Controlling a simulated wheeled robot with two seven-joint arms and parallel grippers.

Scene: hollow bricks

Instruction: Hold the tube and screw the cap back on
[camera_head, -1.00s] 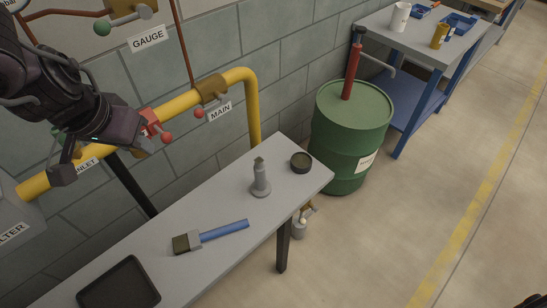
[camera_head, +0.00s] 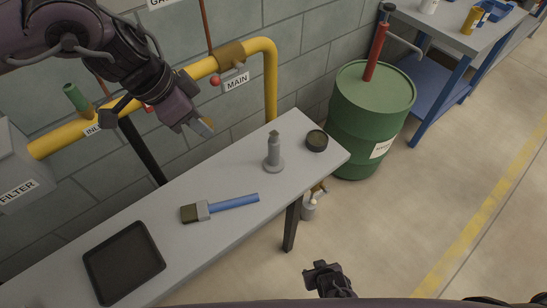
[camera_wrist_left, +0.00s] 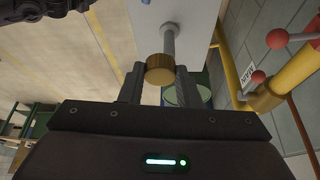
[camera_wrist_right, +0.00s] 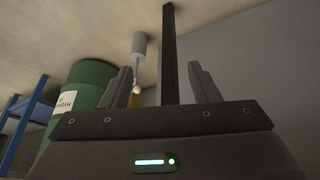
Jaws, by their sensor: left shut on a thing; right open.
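A grey tube (camera_head: 273,152) stands upright on a round foot on the narrow table, its slim top end bare. My left gripper (camera_head: 206,126) is shut on a brass-coloured round cap (camera_wrist_left: 160,69) and holds it in the air above the table's back edge, left of the tube. The tube also shows beyond the cap in the left wrist view (camera_wrist_left: 169,44). My right gripper (camera_head: 322,276) is open and empty, low in front of the table; its spread fingers show in the right wrist view (camera_wrist_right: 162,88).
A brush (camera_head: 220,205), a black tray (camera_head: 124,264) and a dark round tin (camera_head: 317,140) lie on the table (camera_head: 180,240). A yellow pipe (camera_head: 269,85) with valves runs behind. A green drum (camera_head: 370,115) stands right.

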